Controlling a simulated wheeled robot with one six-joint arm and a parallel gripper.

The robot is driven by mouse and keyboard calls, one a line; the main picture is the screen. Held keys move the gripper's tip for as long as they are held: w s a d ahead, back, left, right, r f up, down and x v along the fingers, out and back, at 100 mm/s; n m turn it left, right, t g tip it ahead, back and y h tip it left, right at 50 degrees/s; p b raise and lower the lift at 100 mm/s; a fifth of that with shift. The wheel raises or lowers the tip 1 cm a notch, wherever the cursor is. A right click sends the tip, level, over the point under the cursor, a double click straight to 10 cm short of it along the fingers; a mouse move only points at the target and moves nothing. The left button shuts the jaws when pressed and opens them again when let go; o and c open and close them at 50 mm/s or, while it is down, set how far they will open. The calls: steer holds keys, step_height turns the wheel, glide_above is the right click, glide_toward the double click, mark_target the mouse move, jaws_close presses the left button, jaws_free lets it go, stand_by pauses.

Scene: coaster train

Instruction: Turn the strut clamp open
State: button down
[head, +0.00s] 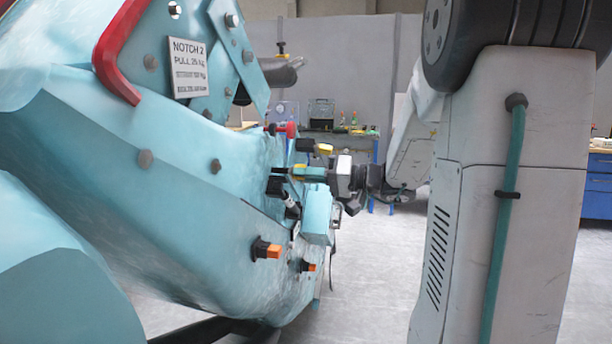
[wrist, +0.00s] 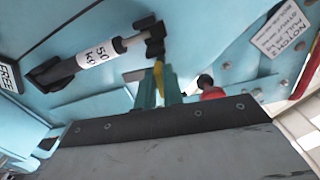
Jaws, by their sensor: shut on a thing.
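My gripper (wrist: 159,76) points at the teal car body, its two teal fingers closed on a narrow yellow piece (wrist: 158,84). This looks like the handle of the strut clamp; the fingers hide most of it. A dark gas strut (wrist: 95,54) with a white "50 kg" label lies just left of the fingers in the wrist view. Its right end meets a black bracket (wrist: 150,38) beyond the fingertips. In the head view my gripper (head: 290,174) reaches in from the right, against the end of the car. The clamp's exact angle cannot be told.
A red knob (wrist: 208,87) sits close right of the fingers. A "NOTCH 2" plate (head: 188,67) and red-edged bracket (head: 118,55) are on the upper body. Orange-tipped fittings (head: 266,250) stick out below. A workbench (head: 345,133) stands behind; the floor (head: 375,270) at right is clear.

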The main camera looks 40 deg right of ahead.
steer(key=shift+f+n, duration=0.1)
steer(key=shift+n, duration=0.5)
steer(key=c, duration=1.5)
jaws_free()
steer(key=shift+s, duration=0.1)
steer(key=v, duration=0.7)
steer(key=shift+s+d, duration=0.3)
